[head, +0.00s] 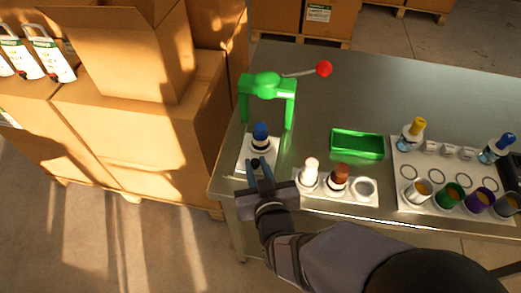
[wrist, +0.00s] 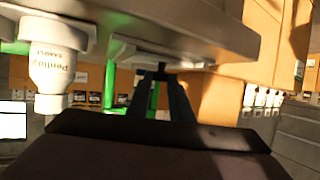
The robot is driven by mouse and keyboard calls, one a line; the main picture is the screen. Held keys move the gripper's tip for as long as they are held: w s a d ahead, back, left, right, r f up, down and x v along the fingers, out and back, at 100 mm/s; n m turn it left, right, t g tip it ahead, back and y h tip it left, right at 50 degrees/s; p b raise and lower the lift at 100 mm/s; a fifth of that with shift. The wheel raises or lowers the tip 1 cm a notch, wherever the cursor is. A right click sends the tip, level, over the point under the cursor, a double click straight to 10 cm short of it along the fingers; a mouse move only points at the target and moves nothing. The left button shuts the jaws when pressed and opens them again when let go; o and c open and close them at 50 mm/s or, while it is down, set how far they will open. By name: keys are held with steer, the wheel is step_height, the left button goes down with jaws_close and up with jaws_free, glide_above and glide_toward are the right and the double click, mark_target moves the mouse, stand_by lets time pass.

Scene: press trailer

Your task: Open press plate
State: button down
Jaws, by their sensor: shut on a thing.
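The green press (head: 266,84) stands at the left end of the metal table, with a lever ending in a red knob (head: 324,69). The white press plate (head: 245,155) sticks out in front of it and bears a dark piece with a blue top (head: 261,131). My gripper (head: 260,165) is at the plate's front edge, its fingers close together and shut on the plate there. The exact grip spot is hidden. In the wrist view, which looks upside down, the fingertips (wrist: 161,70) meet at the pale plate (wrist: 135,47).
A white holder (head: 338,198) with a white-topped and a brown-topped piece stands just right of my gripper. A green tray (head: 357,144) lies behind it. A white rack (head: 450,205) with bottles and several cups is further right. Cardboard boxes (head: 150,130) stand left of the table.

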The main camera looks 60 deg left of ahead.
steer(key=shift+s+d, duration=0.15)
steer(key=shift+s, duration=0.05)
steer(key=c, duration=1.6)
jaws_free()
steer(key=shift+c, duration=0.2)
steer(key=shift+d, duration=0.1)
